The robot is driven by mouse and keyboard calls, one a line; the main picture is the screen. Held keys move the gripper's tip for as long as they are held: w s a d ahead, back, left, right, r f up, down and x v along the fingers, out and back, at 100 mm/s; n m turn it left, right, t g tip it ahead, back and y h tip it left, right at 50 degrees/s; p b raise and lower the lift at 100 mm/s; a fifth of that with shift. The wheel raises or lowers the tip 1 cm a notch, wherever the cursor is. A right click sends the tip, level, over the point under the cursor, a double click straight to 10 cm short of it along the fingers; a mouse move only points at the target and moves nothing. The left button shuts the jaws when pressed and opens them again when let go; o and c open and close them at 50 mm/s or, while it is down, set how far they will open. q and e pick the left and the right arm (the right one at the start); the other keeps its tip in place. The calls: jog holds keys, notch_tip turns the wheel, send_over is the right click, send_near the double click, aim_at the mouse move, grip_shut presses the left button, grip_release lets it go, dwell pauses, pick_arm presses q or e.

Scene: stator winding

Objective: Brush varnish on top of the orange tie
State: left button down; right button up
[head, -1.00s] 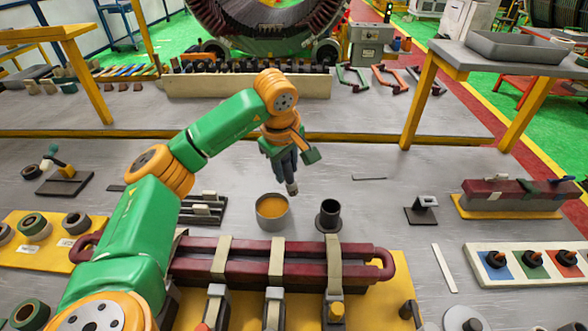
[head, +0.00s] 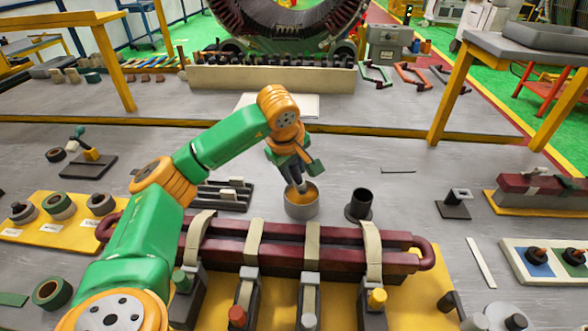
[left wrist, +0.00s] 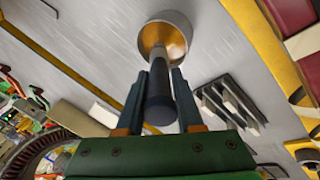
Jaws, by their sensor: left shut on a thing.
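My left gripper (head: 294,168) is shut on a dark-handled brush (left wrist: 160,92), whose handle sits between the two fingers in the left wrist view. The brush points down into the grey varnish pot (head: 301,207), which holds orange-yellow liquid; the pot also shows in the left wrist view (left wrist: 167,22). The brush tip is hidden inside the pot. A dark red coil (head: 290,255) lies in front of the pot, wrapped by several beige ties. No tie looks clearly orange; the rightmost tie (head: 372,242) stands above a clamp with a yellow-orange knob (head: 377,297). My right gripper is not in view.
A dark empty cylinder on a base (head: 359,204) stands right of the pot. A black slotted rack (head: 222,196) stands left of it. Clamps with red and green knobs line the coil's near side. Open grey tabletop (head: 405,225) lies to the right.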

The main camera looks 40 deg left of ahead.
pick_arm(q)
jog(key=shift+d, duration=0.1)
dwell(0.4)
jog(key=shift+f+b, duration=0.45)
jog(key=shift+f, duration=0.15)
dwell(0.5)
dwell(0.8)
notch_tip(320, 180, up, 7)
jog(key=p, duration=0.7)
jog(key=shift+r, duration=0.1)
